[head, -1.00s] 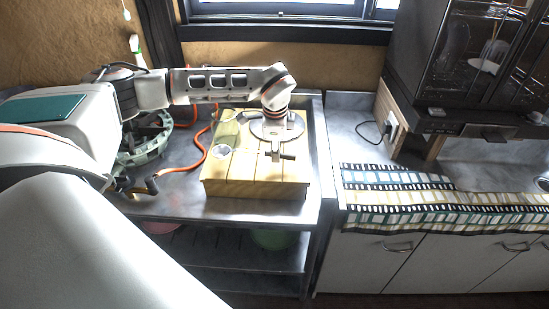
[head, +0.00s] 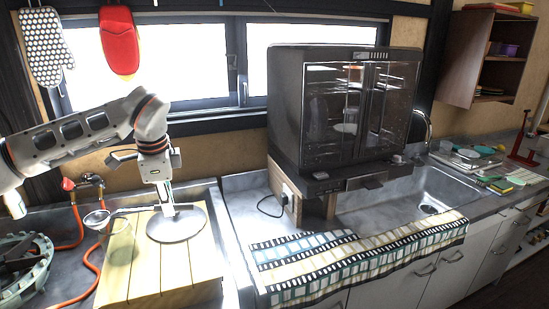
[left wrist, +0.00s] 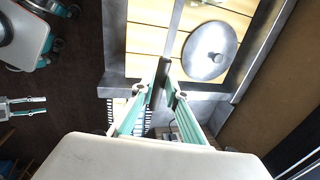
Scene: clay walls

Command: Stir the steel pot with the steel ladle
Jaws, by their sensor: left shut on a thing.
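My left gripper (head: 168,207) points down over a wooden board and is shut on the steel ladle. The ladle's round bowl (head: 97,219) hangs out to the left of the gripper, over the board's left edge. In the left wrist view the fingers (left wrist: 162,92) close around the ladle's dark handle (left wrist: 160,80), and its shaft runs up out of the picture. A flat steel lid with a knob (left wrist: 213,65) lies on the board beside the shaft; it also shows in the head view (head: 185,230). I cannot make out the steel pot. My right gripper (left wrist: 38,105) appears small and open at the left.
The wooden board (head: 140,280) sits on a steel counter. Left of it are a grey-green ring-shaped thing (head: 22,265) and an orange hose (head: 85,275). To the right are a dark glass-door cabinet (head: 335,110), a patterned cloth (head: 350,262) and a sink (head: 420,195).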

